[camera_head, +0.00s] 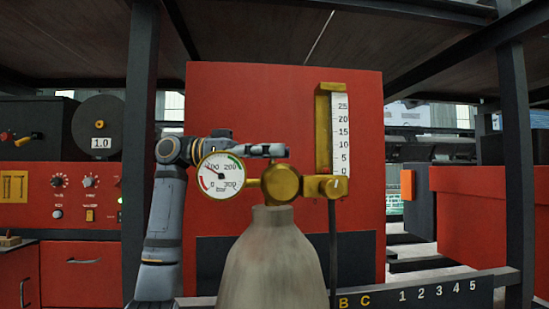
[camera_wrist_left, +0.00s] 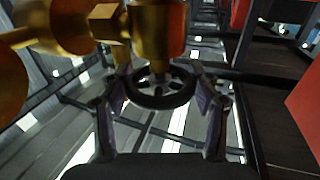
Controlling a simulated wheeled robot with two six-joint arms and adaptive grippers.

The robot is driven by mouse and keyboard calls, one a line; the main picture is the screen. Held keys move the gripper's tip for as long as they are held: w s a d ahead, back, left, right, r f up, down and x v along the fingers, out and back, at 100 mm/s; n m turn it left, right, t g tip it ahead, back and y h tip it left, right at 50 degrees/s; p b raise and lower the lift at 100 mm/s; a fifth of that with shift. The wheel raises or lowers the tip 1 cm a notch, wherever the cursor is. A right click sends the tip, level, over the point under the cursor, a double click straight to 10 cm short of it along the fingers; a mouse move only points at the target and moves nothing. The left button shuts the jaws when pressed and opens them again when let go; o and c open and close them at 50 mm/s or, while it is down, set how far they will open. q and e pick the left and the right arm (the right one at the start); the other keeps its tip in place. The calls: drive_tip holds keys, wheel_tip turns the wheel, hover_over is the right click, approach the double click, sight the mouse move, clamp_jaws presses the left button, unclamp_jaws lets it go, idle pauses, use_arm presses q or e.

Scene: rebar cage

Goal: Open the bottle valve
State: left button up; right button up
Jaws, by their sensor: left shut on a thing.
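The grey bottle (camera_head: 270,265) stands upright in the middle of the head view. Its brass regulator (camera_head: 281,184) carries a round pressure gauge (camera_head: 221,175) and a flow tube with a scale (camera_head: 340,135). My left arm rises at the left, and my left gripper (camera_head: 280,150) is partly hidden behind the gauge and regulator. In the left wrist view a dark spoked handwheel (camera_wrist_left: 160,98) sits between the two fingers of my left gripper (camera_wrist_left: 165,92), which is shut on it. Brass fittings (camera_wrist_left: 158,32) are close above the wheel. My right gripper is not in view.
A red panel (camera_head: 240,100) stands behind the bottle. Dark posts (camera_head: 515,150) stand at both sides. A red control cabinet (camera_head: 90,210) with knobs is at the left, and a red box (camera_head: 480,220) is at the right. A lettered, numbered rail (camera_head: 430,293) runs along the lower right.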

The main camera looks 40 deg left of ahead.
use_arm(q)
drive_tip(key=n+t+y+b, duration=0.1)
drive_tip(key=n+t+y, duration=0.2)
drive_tip(key=t, duration=0.1)
drive_tip(key=shift+f+y, duration=0.15)
drive_tip(key=shift+y, duration=0.15)
drive_tip(key=shift+n+t+y+p, duration=0.15)
drive_tip(key=shift+n+t+y, duration=0.6)
drive_tip(key=shift+n+y, duration=0.5)
drive_tip(key=shift+n+t+y+p, duration=0.15)
drive_tip(key=shift+n+t+y, duration=0.7)
drive_tip(key=shift+y, duration=0.7)
drive_tip(key=shift+w+a+n+y, duration=0.1)
drive_tip(key=shift+n+y, duration=0.2)
drive_tip(key=o, duration=1.2)
drive_tip(key=shift+c, duration=0.2)
